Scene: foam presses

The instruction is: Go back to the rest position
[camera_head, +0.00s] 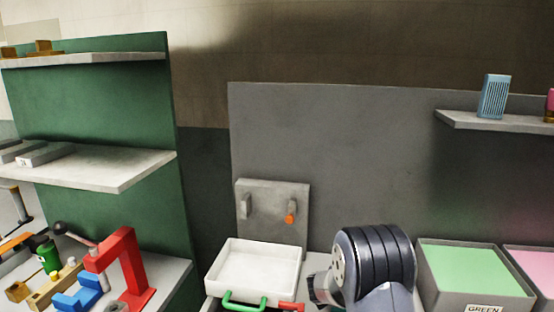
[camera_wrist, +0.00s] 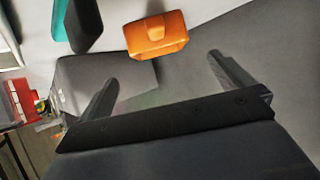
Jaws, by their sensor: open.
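My gripper (camera_wrist: 162,70) shows in the wrist view with its two dark fingers spread wide apart and nothing between them. An orange block-like piece (camera_wrist: 157,37) lies beyond the fingertips, apart from them. In the head view a dark rounded part of my arm stands at the lower middle right, in front of the bench. My fingers cannot be made out in that view.
In the head view a white tray (camera_head: 255,267) sits below a grey panel with an orange peg (camera_head: 290,219). A green-topped box (camera_head: 472,270) stands right of my arm. A red press (camera_head: 125,265) stands at left. A shelf (camera_head: 500,122) holds a blue block (camera_head: 493,97).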

